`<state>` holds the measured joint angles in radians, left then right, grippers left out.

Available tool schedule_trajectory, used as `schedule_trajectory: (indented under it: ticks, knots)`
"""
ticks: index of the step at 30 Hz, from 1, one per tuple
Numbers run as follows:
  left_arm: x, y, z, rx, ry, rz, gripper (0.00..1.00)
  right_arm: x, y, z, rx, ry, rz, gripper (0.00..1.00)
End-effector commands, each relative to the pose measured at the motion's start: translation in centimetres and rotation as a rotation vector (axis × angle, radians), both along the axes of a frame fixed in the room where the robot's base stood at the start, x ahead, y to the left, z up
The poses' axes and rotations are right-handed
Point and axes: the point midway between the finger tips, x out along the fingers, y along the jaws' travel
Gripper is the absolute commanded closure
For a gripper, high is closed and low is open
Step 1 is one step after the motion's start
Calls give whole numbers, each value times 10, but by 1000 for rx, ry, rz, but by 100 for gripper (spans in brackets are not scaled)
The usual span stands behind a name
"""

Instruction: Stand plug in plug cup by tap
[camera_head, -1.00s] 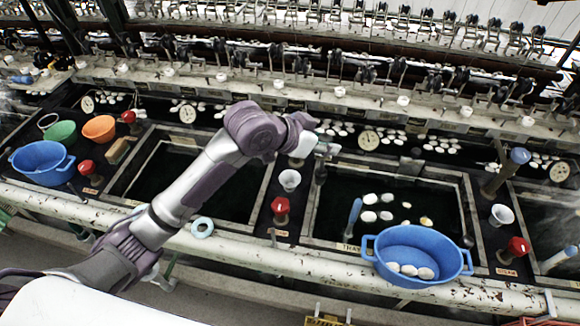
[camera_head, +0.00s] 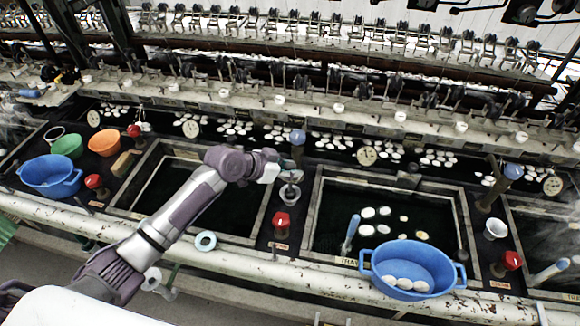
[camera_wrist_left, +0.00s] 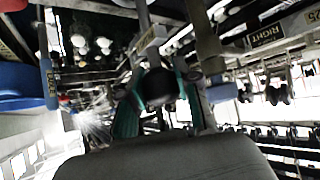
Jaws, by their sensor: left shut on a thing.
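My left gripper (camera_head: 289,178) is directly above the white plug cup (camera_head: 289,194) beside the tap (camera_head: 297,148) with the blue knob. In the left wrist view its teal fingers are shut on a dark, rounded plug (camera_wrist_left: 158,86). The head view hides most of the plug behind the fingers. I cannot tell whether its lower end touches or is inside the cup. The cup stands upright on the dark strip between two basins. My right gripper is not in view.
A red knob (camera_head: 281,221) stands just in front of the cup. A blue basin (camera_head: 410,268) with white cocoons sits on the front edge at right. A blue-handled tool (camera_head: 351,232) leans nearby. A pale ring (camera_head: 205,241) lies on the front rail at left.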

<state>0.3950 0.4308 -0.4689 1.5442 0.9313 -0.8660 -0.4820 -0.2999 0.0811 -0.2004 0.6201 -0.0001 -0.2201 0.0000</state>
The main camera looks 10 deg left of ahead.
Motion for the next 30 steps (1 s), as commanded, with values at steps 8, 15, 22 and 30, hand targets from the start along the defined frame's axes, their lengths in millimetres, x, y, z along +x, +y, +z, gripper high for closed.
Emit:
schedule_trajectory:
  ticks: [8, 15, 22, 30]
  knots:
    - [0, 0, -4, 0, -1, -1, 100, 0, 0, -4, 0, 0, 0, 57]
    - [0, 0, -5, 1, 1, 0, 45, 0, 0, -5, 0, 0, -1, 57]
    - [0, 0, -5, 1, 1, 0, 44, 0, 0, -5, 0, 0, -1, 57]
    - [-6, 8, 6, 3, -1, 0, 44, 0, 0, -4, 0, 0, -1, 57]
